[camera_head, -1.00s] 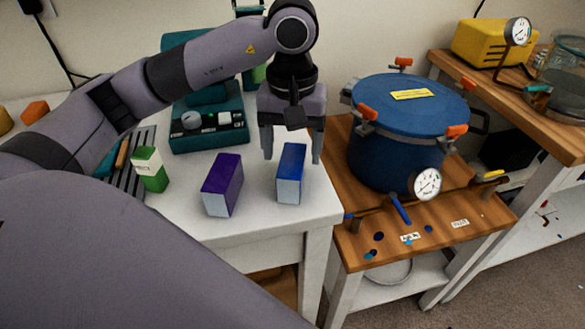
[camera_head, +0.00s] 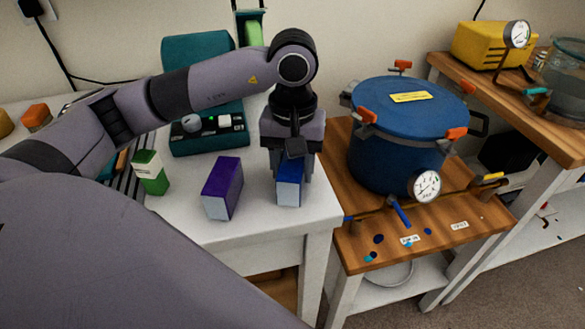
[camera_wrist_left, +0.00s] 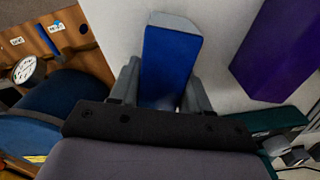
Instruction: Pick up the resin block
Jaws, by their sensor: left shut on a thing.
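A blue and pale grey block (camera_head: 289,192) stands on the white table near its right front corner. My left gripper (camera_head: 292,178) has come down over it from above, its fingers on either side. In the left wrist view the blue block (camera_wrist_left: 170,58) sits between the two fingers of my left gripper (camera_wrist_left: 159,92), which are shut on it. A purple and grey block (camera_head: 222,188) stands to the left, apart from the gripper; it also shows in the left wrist view (camera_wrist_left: 280,50). Which block is the resin block is not marked. My right gripper is not in view.
A green and white carton (camera_head: 150,172) stands left of the purple block. A teal machine (camera_head: 208,130) is behind. A blue pressure pot (camera_head: 405,135) with orange clamps stands close on the right, on a wooden cart (camera_head: 440,235). The table's front edge is near.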

